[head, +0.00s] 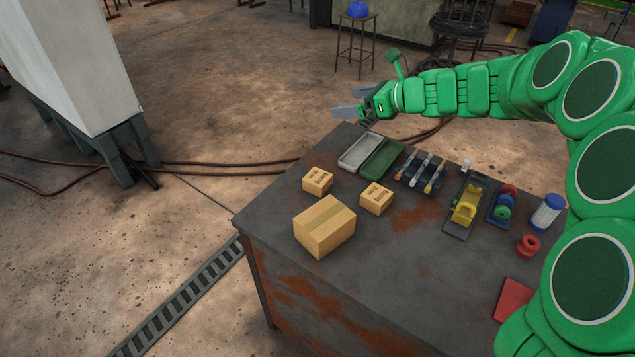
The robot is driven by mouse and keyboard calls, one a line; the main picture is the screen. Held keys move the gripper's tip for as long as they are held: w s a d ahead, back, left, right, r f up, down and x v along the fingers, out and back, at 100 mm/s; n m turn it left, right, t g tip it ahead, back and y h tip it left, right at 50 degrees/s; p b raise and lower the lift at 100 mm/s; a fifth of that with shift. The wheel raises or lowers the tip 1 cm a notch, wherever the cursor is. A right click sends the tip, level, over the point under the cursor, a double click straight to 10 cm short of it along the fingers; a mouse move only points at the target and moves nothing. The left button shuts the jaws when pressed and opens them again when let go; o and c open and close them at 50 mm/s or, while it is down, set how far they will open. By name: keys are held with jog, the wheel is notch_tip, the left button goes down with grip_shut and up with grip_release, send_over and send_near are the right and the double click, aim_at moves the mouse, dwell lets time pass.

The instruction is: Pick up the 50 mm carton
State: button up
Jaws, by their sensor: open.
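Three tan cartons sit on the rusty dark table. A large carton (324,227) with a tape strip along its top is nearest the front left. A small carton (317,181) stands behind it, and another small carton (376,198) stands to its right. Both small ones have dark print and look close in size; I cannot read which is the 50 mm one. My gripper (346,103) is open and empty, with its two grey fingers pointing left. It is above and beyond the table's far edge, apart from all the cartons.
The table (400,270) also holds a grey tray (358,150), a green tray (381,158), a rack of tools (421,171), a yellow item on a dark base (466,205), red and green rings, a blue-white cylinder (547,212) and a red spool (528,245). The front middle is clear.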

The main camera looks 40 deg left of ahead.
send_near(313, 177)
jog(key=a+f, duration=0.2)
jog(key=a, duration=0.1)
jog(key=w+a, duration=0.1)
jog(key=shift+a+f, duration=0.15)
jog(key=shift+f, duration=0.25)
jog(key=shift+a+f, duration=0.1)
jog(key=shift+a, duration=0.45)
jog(key=shift+s+x, duration=0.15)
jog(key=shift+x, duration=1.1)
jog(key=shift+s+x, duration=0.15)
jog(key=shift+x, duration=1.15)
jog(key=shift+d+f, duration=0.1)
jog(key=shift+f, duration=0.05)
jog(key=shift+c, duration=0.2)
jog(key=c, duration=1.1)
jog(key=shift+c, duration=0.2)
